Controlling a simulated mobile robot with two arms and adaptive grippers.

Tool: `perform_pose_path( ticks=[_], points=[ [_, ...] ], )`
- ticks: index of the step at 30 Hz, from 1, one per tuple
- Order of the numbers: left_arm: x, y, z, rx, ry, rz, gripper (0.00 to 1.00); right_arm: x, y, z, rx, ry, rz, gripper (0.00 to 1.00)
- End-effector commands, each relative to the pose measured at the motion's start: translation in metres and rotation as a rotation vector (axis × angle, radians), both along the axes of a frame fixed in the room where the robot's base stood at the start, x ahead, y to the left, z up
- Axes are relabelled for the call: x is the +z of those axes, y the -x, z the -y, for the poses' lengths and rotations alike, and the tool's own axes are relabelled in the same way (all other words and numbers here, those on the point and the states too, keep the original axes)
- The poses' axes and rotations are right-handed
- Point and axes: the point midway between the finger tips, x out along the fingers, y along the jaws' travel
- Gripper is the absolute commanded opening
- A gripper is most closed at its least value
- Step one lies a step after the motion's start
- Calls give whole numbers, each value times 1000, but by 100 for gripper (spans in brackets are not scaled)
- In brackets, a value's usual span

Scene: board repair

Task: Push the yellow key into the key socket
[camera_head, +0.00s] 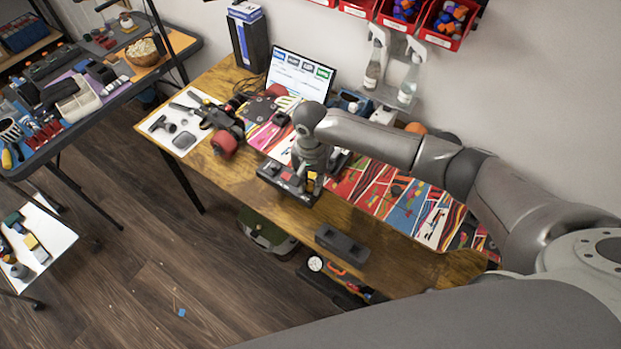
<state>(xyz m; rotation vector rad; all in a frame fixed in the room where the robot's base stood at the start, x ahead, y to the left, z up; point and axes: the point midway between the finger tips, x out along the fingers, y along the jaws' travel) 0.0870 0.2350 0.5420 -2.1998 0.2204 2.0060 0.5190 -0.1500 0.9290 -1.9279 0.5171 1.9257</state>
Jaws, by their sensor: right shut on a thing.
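My right arm reaches in from the right, and its gripper (309,176) points down over a black device (270,172) near the front edge of the wooden table. A small yellow-orange piece (311,178), which looks like the yellow key, shows at the fingertips. The gripper is shut on it. A small red part shows on the device just left of the fingers. The key socket is too small or hidden under the gripper, so I cannot tell whether the key touches it. My left gripper is not in view.
A long colourful board (380,190) lies along the table under my right arm. A lit screen (300,72) stands behind. A red round item (224,142) and a white mat (180,122) lie to the left. A dark block (342,243) sits at the front edge.

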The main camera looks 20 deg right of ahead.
Motion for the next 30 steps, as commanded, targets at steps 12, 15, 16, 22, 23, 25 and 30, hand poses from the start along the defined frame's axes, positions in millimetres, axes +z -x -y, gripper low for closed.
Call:
perform_pose_path(
  ticks=[12, 15, 16, 22, 23, 25, 30],
  points=[
    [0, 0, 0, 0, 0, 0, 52, 0, 0, 0, 0, -1, 1, 0],
    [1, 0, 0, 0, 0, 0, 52, -1, 0, 0, 0, 0, 0, 0],
    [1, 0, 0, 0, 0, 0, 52, -2, 0, 0, 0, 0, 0, 0],
    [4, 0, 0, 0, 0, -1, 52, -6, 0, -1, 0, -1, 0, 0],
    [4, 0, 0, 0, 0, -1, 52, -6, 0, -1, 0, -1, 0, 0],
    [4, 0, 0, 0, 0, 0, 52, -7, 0, -1, 0, -1, 0, 0],
    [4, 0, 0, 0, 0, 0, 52, -8, 0, -1, 0, -1, 1, 0]
  ],
)
